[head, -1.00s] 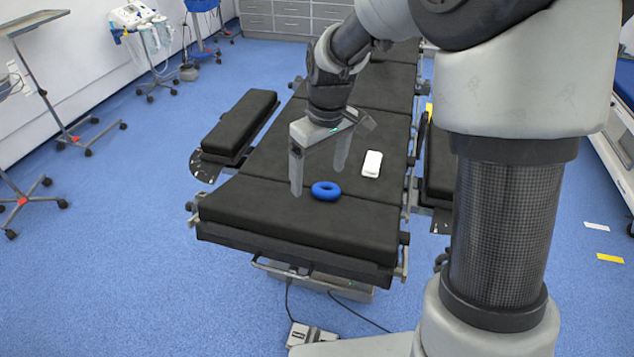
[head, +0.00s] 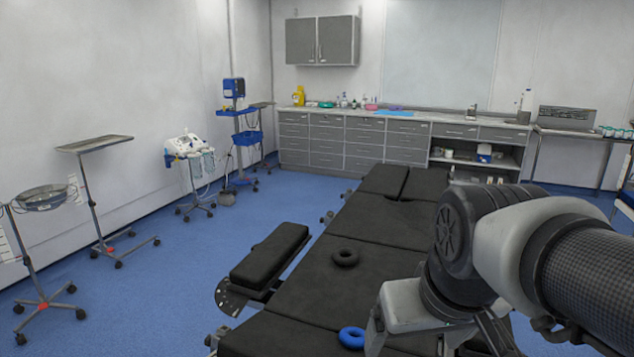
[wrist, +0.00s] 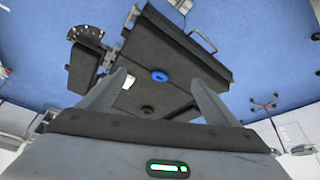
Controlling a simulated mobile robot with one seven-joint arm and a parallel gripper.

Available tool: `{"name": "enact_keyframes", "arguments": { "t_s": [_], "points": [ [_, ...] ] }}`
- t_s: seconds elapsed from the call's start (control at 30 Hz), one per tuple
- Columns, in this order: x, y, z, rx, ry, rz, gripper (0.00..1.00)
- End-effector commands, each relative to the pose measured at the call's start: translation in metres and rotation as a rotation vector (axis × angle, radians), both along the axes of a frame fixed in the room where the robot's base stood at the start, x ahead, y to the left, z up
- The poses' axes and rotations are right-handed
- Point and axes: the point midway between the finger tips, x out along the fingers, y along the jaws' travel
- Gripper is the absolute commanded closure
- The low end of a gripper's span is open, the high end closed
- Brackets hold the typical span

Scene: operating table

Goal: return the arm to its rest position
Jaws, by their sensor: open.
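My gripper (head: 435,335) is at the lower right of the head view, close to the camera, with its fingertips cut off by the bottom edge. In the wrist view its two fingers (wrist: 157,76) stand wide apart with nothing held between them. The operating table (head: 300,335) lies beyond and below, well away from the fingers. A blue ring (head: 352,337) lies on its black padding; it also shows in the wrist view (wrist: 159,76). A white object (wrist: 147,110) lies on the padding in the wrist view; I cannot see it in the head view.
A black ring (head: 345,257) lies on the middle pad. A padded side arm (head: 270,255) juts out left of the table. Wheeled stands (head: 95,145) and a device cart (head: 190,150) line the left wall. Drawer cabinets (head: 350,145) span the back. The blue floor at left is mostly clear.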

Motion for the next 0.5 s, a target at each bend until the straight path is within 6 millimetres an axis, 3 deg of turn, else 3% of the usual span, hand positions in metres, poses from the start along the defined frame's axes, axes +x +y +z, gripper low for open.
{"name": "enact_keyframes", "arguments": {
  "t_s": [0.2,0.27,0.5],
  "points": [
    [-0.037,-0.008,0.000,0.044,-0.071,-0.090,0.16],
    [-0.036,-0.007,0.023,0.046,-0.068,-0.092,0.16],
    [-0.035,-0.007,0.075,0.045,-0.065,-0.090,0.16]
  ]
}}
